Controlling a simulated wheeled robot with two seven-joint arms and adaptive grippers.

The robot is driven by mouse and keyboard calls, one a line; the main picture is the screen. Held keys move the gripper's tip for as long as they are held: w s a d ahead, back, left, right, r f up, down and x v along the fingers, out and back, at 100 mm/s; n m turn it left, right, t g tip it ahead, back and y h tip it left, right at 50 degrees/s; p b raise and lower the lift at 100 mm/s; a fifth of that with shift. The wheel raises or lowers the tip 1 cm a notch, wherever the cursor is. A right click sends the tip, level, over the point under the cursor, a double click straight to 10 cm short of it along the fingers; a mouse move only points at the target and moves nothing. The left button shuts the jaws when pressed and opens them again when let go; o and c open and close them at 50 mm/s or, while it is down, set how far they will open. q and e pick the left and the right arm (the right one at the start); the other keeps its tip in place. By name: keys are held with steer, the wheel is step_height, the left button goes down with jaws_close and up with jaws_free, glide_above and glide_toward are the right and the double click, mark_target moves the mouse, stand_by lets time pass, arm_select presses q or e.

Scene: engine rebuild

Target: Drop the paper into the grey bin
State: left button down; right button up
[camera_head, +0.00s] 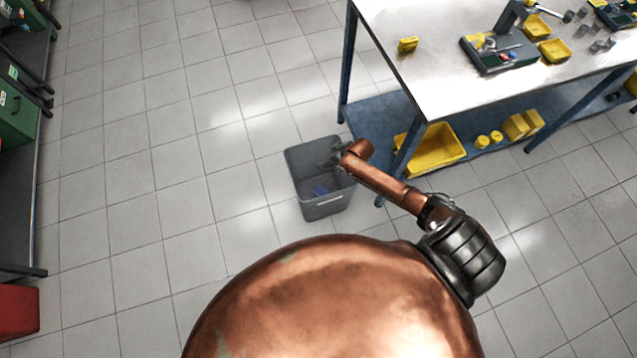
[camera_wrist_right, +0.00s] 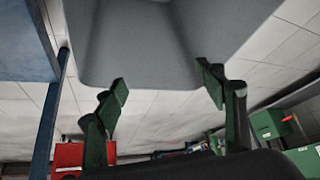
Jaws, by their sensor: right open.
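The grey bin (camera_head: 305,208) stands on the tiled floor beside the workbench in the head view. A small blue thing (camera_head: 320,191) shows inside it; I cannot tell whether it is the paper. My right gripper (camera_head: 331,159) is at the bin's upper right side, partly over its opening. In the right wrist view, my right gripper (camera_wrist_right: 165,88) has its two fingers spread apart with nothing between them, and the grey bin's wall (camera_wrist_right: 140,45) fills the view beyond the fingertips. I see no paper for certain. My left gripper is not in view.
A steel workbench (camera_head: 430,60) with yellow trays stands close at the right, its blue leg (camera_head: 405,150) near my right arm. A yellow bin (camera_head: 437,150) sits on its lower shelf. A red box (camera_head: 18,310) is at the lower left. The floor left of the bin is clear.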

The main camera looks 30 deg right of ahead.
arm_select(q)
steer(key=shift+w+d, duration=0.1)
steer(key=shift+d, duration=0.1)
arm_select(e)
steer(key=v, duration=1.1)
steer(key=shift+r, duration=0.25)
